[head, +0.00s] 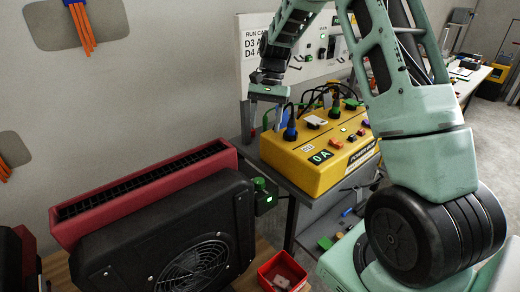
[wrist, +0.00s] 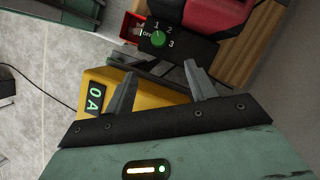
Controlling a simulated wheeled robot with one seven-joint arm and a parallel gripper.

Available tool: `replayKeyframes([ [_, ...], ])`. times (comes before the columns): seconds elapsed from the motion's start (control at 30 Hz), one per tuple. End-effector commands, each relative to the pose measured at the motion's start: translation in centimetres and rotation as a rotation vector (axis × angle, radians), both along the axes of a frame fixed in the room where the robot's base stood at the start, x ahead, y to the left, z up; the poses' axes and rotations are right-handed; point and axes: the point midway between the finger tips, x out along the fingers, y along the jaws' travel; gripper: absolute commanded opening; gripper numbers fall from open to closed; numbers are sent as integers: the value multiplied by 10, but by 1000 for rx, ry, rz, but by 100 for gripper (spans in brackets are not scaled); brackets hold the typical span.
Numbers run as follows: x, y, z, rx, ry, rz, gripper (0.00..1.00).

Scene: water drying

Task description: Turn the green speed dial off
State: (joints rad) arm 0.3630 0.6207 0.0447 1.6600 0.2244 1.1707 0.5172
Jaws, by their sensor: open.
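The green speed dial (wrist: 158,39) is a small round knob on a dark panel (wrist: 187,48) marked OFF, 1, 2 and 3 in the wrist view. Which mark it points to is too small to tell. In the head view the green dial (head: 259,184) sits on a small box at the right end of the black and red blower (head: 180,232). My gripper (head: 266,120) is open and empty, above and behind the dial, near the left end of the yellow power box. In the wrist view the dial lies beyond my fingertips (wrist: 162,80), apart from them.
The yellow power box (head: 285,156) with plugs, cables and buttons stands on a grey bench, close to my gripper; its display reads 0A. A red bin (head: 268,266) lies in front of the blower. Grey floor (wrist: 45,50) is open at the left of the wrist view.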

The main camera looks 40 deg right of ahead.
Motion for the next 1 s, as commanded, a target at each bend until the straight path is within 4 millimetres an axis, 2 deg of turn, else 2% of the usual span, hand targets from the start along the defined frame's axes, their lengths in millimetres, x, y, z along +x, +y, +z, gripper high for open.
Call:
replayKeyframes([
  [0.03,-13,-6,2,3,-2,-146,55],
  [0.13,-31,-12,1,6,1,-420,55],
  [0.2,-40,-15,1,8,7,-570,55],
  [0.3,-48,-17,0,12,15,-698,55],
  [0.43,-50,-15,-9,12,20,-734,55],
  [0.57,-49,-7,-27,12,23,-731,55],
  [1.0,-45,28,-111,13,22,-728,55],
])
